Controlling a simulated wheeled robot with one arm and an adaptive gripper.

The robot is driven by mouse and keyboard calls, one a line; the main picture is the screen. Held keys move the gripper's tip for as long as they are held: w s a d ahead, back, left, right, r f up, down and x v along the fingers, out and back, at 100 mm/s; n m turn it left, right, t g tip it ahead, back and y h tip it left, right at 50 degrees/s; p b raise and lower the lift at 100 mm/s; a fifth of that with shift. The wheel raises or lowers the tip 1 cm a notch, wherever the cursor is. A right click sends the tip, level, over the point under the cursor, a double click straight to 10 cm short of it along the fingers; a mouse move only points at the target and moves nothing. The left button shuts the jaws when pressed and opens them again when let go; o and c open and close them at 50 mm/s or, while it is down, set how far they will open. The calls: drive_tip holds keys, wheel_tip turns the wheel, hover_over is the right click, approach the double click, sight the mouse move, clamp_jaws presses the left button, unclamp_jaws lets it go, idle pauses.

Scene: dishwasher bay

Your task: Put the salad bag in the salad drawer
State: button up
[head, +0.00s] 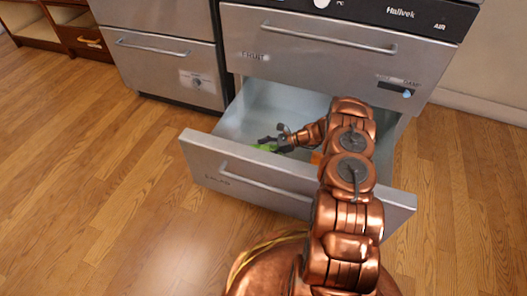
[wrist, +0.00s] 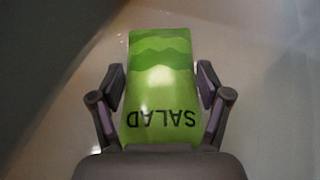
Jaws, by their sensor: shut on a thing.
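The salad bag (wrist: 160,85) is bright green with wavy bands and the word SALAD, upside down in the wrist view. In the head view a small green part of it (head: 266,147) shows inside the open lower drawer (head: 205,158). My gripper (head: 276,141) is inside that drawer, with its fingers on both sides of the bag. It is shut on the bag, as the wrist view also shows (wrist: 162,78). The drawer's front label is too blurred to read surely. I cannot tell whether the bag touches the drawer floor.
A shut drawer marked FRUIT (head: 300,58) is above the open one. A small orange thing (head: 316,157) shows in the drawer beside my arm, mostly hidden. A steel cabinet (head: 165,60) stands at the left. The wooden floor (head: 90,180) in front is clear.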

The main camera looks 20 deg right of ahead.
idle(0.3)
drive_tip(key=o, duration=1.3)
drive_tip(key=shift+f, duration=0.1)
